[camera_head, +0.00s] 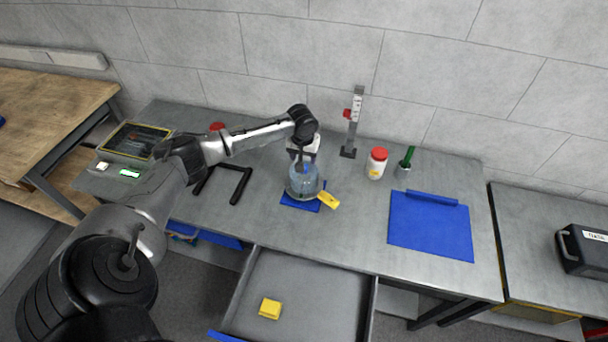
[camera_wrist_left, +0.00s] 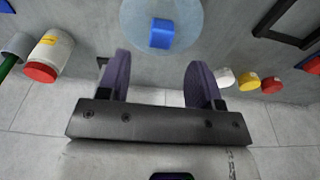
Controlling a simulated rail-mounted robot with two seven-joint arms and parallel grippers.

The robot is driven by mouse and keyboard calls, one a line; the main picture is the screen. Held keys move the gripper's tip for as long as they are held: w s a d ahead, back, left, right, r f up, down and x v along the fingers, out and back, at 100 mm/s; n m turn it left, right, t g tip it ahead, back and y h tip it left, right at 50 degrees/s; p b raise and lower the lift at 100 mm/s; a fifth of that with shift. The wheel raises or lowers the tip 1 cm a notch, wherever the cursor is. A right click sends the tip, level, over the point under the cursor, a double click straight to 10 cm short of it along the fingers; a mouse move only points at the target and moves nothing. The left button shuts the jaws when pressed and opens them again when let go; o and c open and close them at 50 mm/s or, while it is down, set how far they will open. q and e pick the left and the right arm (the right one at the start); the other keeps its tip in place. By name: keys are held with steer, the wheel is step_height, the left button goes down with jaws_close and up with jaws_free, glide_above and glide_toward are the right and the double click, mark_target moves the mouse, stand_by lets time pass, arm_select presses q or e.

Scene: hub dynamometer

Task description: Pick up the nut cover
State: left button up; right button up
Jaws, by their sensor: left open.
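A clear, rounded cover (camera_head: 303,186) with a blue knob stands on a small blue mat (camera_head: 290,203) in the middle of the bench; it looks like the nut cover. My left gripper (camera_head: 304,161) is right above it, pointing down. In the left wrist view, the cover (camera_wrist_left: 190,18) and its blue knob (camera_wrist_left: 162,33) show just beyond the fingertips. The left gripper (camera_wrist_left: 160,72) is open and empty, its two fingers apart to either side of the knob's line. What is under the cover is unclear. My right gripper does not show.
A yellow tag (camera_head: 329,200) lies against the cover's right side. A black frame (camera_head: 240,185) lies left. A stand (camera_head: 354,125), a red-capped bottle (camera_head: 377,164) and a cup (camera_head: 403,170) stand behind right. The open drawer (camera_head: 325,290) in front holds a yellow block (camera_head: 270,308).

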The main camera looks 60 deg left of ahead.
mark_target(304, 175)
arm_select(q)
steer(key=shift+w+a+f, duration=0.1)
steer(key=shift+a+f, duration=0.05)
steer(key=shift+f, duration=2.55)
steer(key=c, duration=1)
